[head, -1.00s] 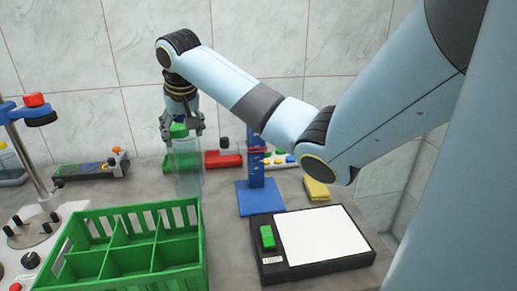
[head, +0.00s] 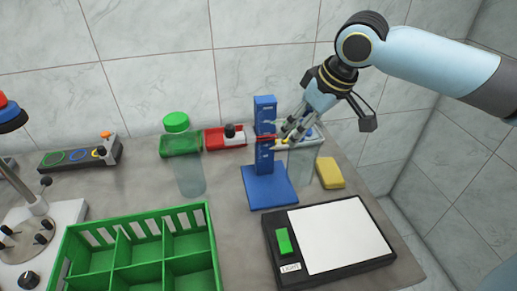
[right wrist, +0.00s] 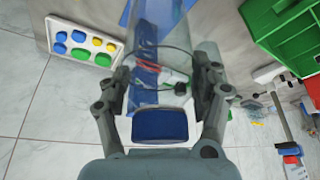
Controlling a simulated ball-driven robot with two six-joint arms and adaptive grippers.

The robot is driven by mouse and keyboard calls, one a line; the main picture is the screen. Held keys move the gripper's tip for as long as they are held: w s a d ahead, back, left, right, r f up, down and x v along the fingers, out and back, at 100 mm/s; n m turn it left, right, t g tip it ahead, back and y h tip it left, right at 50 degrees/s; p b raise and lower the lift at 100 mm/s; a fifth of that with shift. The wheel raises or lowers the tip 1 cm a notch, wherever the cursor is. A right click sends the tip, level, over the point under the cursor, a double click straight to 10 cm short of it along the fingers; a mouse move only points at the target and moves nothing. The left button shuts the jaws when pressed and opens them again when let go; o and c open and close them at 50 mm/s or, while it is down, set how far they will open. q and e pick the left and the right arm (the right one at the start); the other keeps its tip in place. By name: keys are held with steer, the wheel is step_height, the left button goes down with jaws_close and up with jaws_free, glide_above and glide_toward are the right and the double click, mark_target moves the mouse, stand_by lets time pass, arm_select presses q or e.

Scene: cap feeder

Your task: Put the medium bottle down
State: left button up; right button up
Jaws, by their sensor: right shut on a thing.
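My right gripper (head: 292,132) is shut on a clear bottle (head: 302,168), seemingly the medium bottle, just right of the blue stand. In the right wrist view the bottle's clear body (right wrist: 158,35) and blue cap (right wrist: 160,124) lie between the two fingers. The bottle is upright in the head view. I cannot tell whether its base touches the table. A larger clear bottle (head: 189,178) with a green cap (head: 176,122) stands upright on the table to the left, with no gripper on it. My left gripper is not in view.
The blue stand (head: 270,190) is close to the held bottle's left. A yellow sponge (head: 329,173) lies to its right. A light pad (head: 340,236) is in front, and a green divided crate (head: 140,262) is at front left.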

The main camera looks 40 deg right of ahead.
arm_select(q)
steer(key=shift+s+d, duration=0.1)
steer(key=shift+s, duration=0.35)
arm_select(e)
steer(key=w+a+f, duration=0.4)
steer(key=w+f, duration=0.6)
steer(key=shift+f, duration=0.25)
steer(key=shift+w, duration=0.1)
steer(key=o, duration=1.3)
steer(key=shift+f, duration=0.15)
steer(key=shift+c, duration=0.2)
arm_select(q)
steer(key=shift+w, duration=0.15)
arm_select(e)
steer(key=o, duration=0.5)
